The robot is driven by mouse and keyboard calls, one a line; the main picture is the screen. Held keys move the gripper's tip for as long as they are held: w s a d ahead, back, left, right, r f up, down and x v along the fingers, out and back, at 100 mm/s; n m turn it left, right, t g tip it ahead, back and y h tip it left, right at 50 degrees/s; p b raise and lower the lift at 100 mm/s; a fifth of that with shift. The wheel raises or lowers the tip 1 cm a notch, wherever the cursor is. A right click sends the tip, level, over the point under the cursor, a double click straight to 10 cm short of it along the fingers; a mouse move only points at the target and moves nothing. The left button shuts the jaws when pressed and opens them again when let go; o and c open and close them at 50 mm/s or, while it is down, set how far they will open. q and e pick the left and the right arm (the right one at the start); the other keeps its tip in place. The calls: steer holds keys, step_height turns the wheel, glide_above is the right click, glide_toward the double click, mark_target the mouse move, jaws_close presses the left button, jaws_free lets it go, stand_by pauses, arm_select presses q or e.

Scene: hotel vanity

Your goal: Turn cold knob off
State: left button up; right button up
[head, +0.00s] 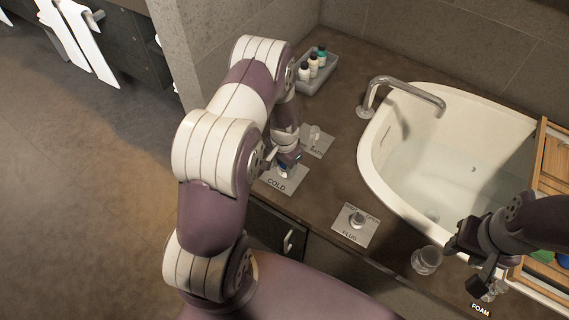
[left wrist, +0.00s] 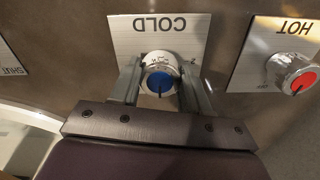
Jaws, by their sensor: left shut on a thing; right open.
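The cold knob (left wrist: 160,78) has a silver body and a blue cap with a dark pointer line. It stands on a grey plate marked COLD (left wrist: 127,38), which also shows in the head view (head: 277,184). My left gripper (left wrist: 158,88) has one finger on each side of the knob and is shut on it. In the head view my left gripper (head: 286,163) comes down over the knob and hides most of it. My right gripper (head: 468,247) is open and empty, near the bath's front right side.
The hot knob (left wrist: 296,73), with a red cap, is beside the cold one. A plug plate (head: 345,235), a glass (head: 426,261) and a curved spout (head: 405,88) stand around the white tub (head: 375,165). A bottle tray (head: 318,82) is behind my left arm.

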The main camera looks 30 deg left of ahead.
mark_target(284, 166)
arm_select(q)
steer(key=shift+s+f, duration=0.1)
steer(key=shift+s, duration=0.05)
steer(key=o, duration=1)
steer(key=shift+o, duration=0.2)
steer(key=shift+r, duration=0.35)
step_height(284, 166, up, 12)
steer(key=p, duration=0.2)
